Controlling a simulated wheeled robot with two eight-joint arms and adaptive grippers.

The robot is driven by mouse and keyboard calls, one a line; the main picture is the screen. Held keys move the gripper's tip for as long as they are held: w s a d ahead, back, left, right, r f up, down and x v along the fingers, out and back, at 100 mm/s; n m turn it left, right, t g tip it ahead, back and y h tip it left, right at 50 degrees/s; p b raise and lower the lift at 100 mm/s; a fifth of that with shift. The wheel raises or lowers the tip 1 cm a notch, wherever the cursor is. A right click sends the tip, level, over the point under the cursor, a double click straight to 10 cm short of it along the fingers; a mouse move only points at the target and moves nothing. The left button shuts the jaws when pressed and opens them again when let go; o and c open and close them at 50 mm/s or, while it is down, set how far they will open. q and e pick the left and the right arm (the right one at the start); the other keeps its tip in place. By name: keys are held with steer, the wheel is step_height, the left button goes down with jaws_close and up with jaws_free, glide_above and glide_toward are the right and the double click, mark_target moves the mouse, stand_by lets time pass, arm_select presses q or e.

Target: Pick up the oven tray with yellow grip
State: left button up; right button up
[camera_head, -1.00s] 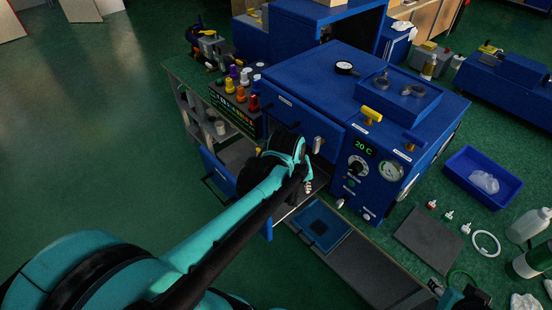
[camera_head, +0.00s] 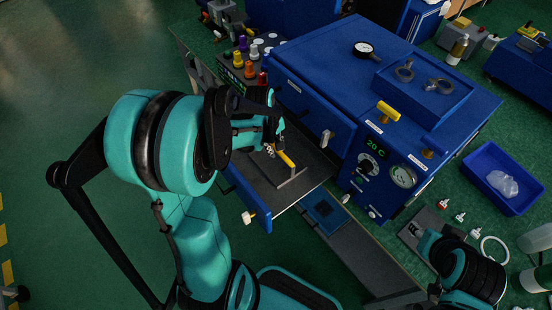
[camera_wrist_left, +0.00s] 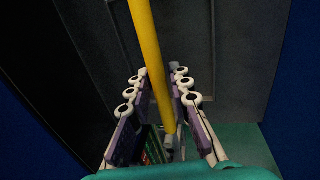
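In the left wrist view the yellow grip (camera_wrist_left: 150,55) runs as a bar between the two fingers of my left gripper (camera_wrist_left: 158,92). The fingers are apart, one on each side of it, with gaps visible. Part of the tray is hidden behind my left arm. My right gripper (camera_head: 415,232) shows small at the lower right over a dark plate; its fingers are unclear.
A blue panel with a white knob (camera_head: 249,217) edges the tray area. A blue bin (camera_head: 505,180) and small bottles lie on the green bench to the right. Open floor is at left.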

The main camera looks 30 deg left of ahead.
mark_target(277, 159)
arm_select(q)
steer(key=f, duration=0.1)
steer(key=f+b, duration=0.1)
steer(key=f, duration=0.1)
steer(key=shift+w+d+f, duration=0.15)
steer(key=shift+w+f, duration=0.2)
steer(key=shift+f, duration=0.05)
jaws_close()
steer(key=shift+r, duration=0.1)
